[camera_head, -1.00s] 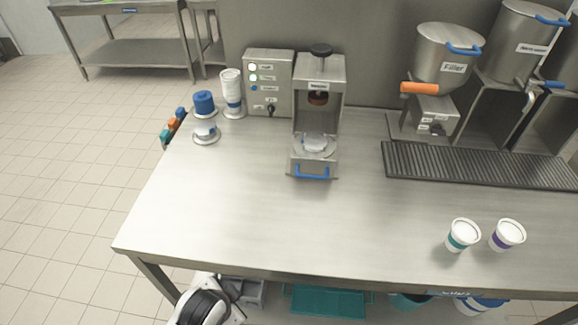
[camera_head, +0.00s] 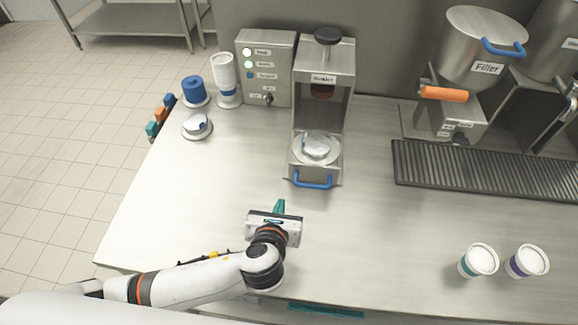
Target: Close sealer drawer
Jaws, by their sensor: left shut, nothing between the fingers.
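The sealer (camera_head: 325,75) is a tall grey metal machine with a black knob on top, at the back middle of the table. Its drawer (camera_head: 313,172) sticks out at the front, low down, with a blue handle (camera_head: 313,182) across its face. A round holder with a silvery-white top (camera_head: 317,147) sits on the drawer. My left gripper (camera_head: 279,207) has teal fingertips and is shut and empty. It is over the table, in front of the drawer and a little left of the handle, apart from it. My right gripper is not in view.
A control box (camera_head: 266,70) stands left of the sealer, beside a cup stack (camera_head: 225,80) and a blue stack (camera_head: 194,91). The filler (camera_head: 480,55) and a dark drip grate (camera_head: 480,168) are at right. Two lidded cups (camera_head: 478,261) stand front right. The table's middle is clear.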

